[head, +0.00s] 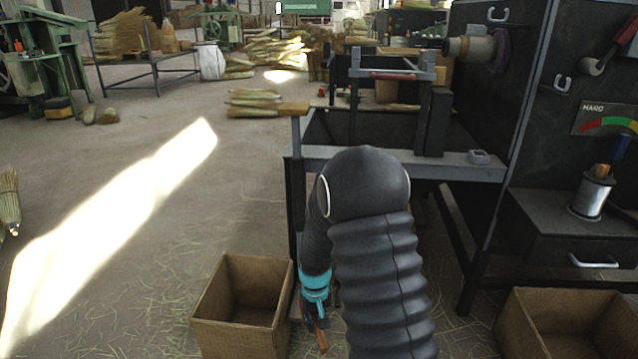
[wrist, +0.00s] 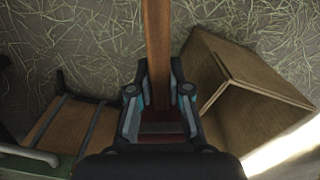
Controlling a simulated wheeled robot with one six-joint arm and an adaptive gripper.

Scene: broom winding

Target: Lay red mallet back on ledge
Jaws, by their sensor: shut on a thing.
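My gripper (wrist: 159,98) is shut on a long reddish-brown wooden handle (wrist: 157,40), with a dark red part (wrist: 163,128) between the fingers near the palm. I take this to be the red mallet; its full shape is hidden. In the head view my gripper (head: 315,300) hangs low beside the bench, behind my black sleeved arm, and the handle (head: 321,338) points down below it. A grey metal ledge (head: 465,165) runs along the front of the dark bench, above and to the right of my gripper. My arm covers part of it.
An open cardboard box (head: 235,330) stands on the floor just left of my gripper; a box (wrist: 240,95) also shows at right in the wrist view. Another box (head: 570,325) is at lower right. A small grey block (head: 479,156) sits on the ledge. Floor at left is open.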

